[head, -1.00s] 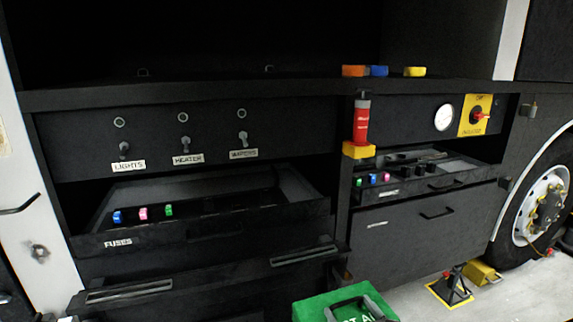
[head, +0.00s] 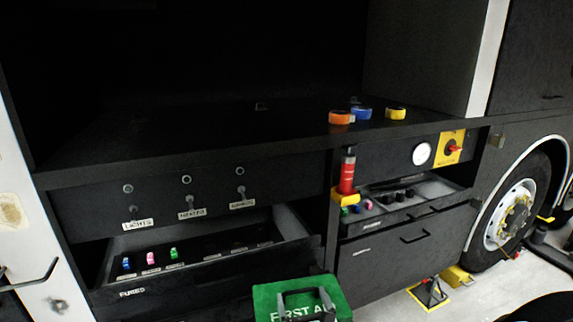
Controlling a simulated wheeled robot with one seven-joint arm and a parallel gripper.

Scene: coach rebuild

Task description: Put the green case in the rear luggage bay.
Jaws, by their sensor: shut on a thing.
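The green case (head: 265,296), marked with white "FIRST A…" lettering, is at the bottom middle of the head view, with its lower part cut off. A dark handle stands on its top side. Only a dark bit of my gripper (head: 327,312) shows at the handle, by the bottom edge. It is shut on the case; its fingers are mostly hidden. A large dark open luggage bay (head: 200,135) with a flat floor lies above the switch panel. The frame does not show whether it is the rear one.
Orange (head: 340,117), blue (head: 361,113) and yellow (head: 397,113) rolls sit at the bay floor's right front. A red cylinder (head: 347,175) stands below the lip. The open fuse drawer (head: 210,270) juts out behind the case. A wheel (head: 515,215) is at right.

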